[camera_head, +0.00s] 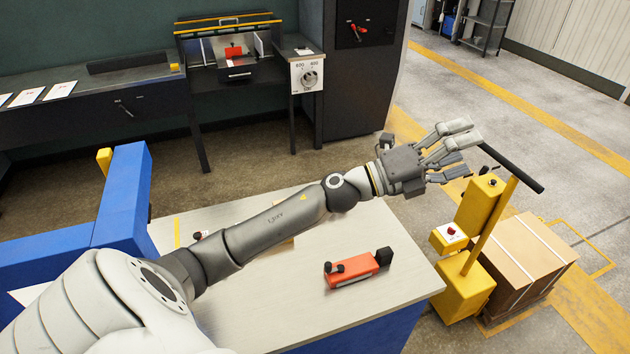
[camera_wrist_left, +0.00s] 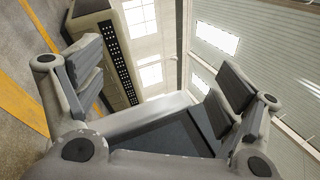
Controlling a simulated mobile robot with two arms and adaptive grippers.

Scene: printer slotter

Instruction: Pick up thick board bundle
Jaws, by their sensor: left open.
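My left gripper (camera_head: 466,150) is stretched out to the right, in the air beyond the table. It is open, with nothing between its fingers, and appears up and to the left of the stack. My right gripper is not in view.
A yellow lift truck (camera_head: 466,285) with a black handle (camera_head: 512,168) stands directly left of the stack. A light-topped table (camera_head: 395,298) under my arm holds an orange tool (camera_head: 351,269). A dark slotter machine (camera_head: 235,72) stands at the back. Open floor lies beyond the stack.

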